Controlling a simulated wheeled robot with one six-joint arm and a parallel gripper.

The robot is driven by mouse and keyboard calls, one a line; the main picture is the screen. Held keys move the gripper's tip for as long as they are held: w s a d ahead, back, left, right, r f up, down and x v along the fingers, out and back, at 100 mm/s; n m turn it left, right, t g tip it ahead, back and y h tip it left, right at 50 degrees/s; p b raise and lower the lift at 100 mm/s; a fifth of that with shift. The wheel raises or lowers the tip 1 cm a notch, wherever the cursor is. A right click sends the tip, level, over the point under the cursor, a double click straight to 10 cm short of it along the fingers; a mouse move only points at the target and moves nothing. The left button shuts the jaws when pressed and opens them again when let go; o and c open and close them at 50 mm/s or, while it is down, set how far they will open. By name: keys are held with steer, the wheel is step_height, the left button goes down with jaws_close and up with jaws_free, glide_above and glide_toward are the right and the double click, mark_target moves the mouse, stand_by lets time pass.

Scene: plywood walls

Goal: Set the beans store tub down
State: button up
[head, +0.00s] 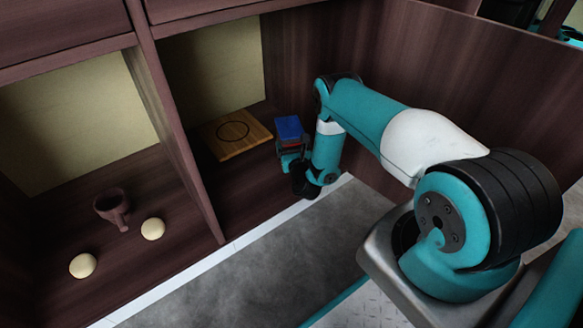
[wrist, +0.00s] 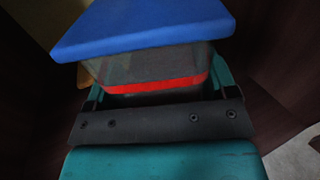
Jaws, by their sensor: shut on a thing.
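The beans store tub (head: 289,129) has a blue lid and a dark see-through body with a red band. It is in the right-hand compartment of the dark wooden cabinet, to the right of the wooden board. My gripper (head: 291,156) is shut on the tub. In the wrist view the tub (wrist: 145,35) fills the upper middle, with its lid on top and its red band just beyond my gripper (wrist: 155,92). The tub's underside is hidden, so I cannot tell whether it touches the shelf.
A square wooden board (head: 238,143) with a dark ring lies on the compartment floor left of the tub. A side wall (head: 400,60) stands to the right.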

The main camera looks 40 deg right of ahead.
steer(key=shift+d+f+b, duration=0.1)
steer(key=shift+f+b, duration=1.9)
steer(key=shift+f, duration=1.15)
steer(key=o, duration=1.7)
steer(key=shift+r, duration=0.15)
steer(key=shift+s+r+p, duration=0.1)
steer(key=shift+s+p, duration=0.15)
steer(key=shift+p, duration=0.3)
steer(key=shift+p+v, duration=4.25)
steer(key=shift+v, duration=1.6)
